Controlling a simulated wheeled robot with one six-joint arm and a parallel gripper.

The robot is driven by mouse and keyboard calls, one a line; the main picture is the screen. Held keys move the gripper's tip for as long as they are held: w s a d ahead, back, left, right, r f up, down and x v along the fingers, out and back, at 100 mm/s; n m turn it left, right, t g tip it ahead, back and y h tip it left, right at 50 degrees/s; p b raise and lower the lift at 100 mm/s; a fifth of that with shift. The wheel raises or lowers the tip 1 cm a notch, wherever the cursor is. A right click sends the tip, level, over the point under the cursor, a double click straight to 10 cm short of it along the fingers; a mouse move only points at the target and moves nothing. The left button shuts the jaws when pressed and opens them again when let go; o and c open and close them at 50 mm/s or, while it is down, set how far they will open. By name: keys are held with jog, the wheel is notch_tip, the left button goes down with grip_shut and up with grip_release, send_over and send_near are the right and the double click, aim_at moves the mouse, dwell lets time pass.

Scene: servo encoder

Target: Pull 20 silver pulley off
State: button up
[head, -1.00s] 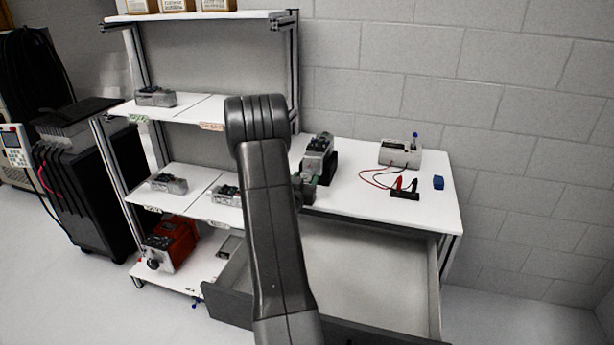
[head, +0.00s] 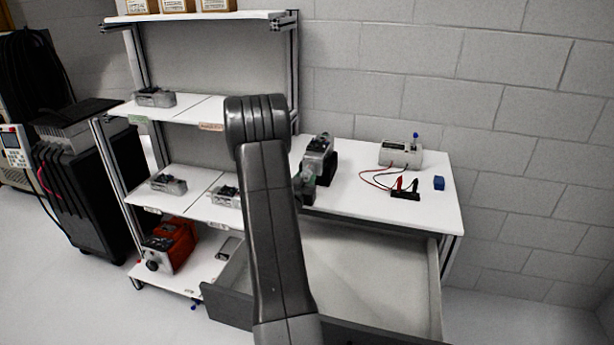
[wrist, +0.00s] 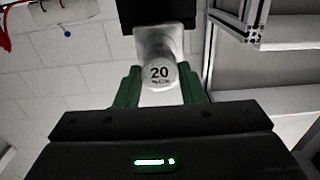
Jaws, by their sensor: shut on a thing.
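The silver pulley (wrist: 159,74), marked 20, sits in the wrist view on the end of a pale fitting below a dark block. My gripper (wrist: 160,88) is shut on it, with one green finger on each side. In the head view, the servo unit (head: 318,148) stands on the white table with a dark mount beside it. My gripper (head: 304,188) is at its front left, partly hidden by my arm. The pulley cannot be made out in the head view.
An open drawer (head: 375,275) juts out below. Shelves (head: 170,107) with several servo units stand at left.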

jog(key=shift+s, duration=0.2)
jog(key=shift+b+v, duration=1.3)
jog(key=shift+v, duration=0.65)
jog(key=b+v, duration=0.1)
jog(key=v, duration=0.4)
jog(key=shift+w+b, duration=0.1)
jog(key=shift+b, duration=0.3)
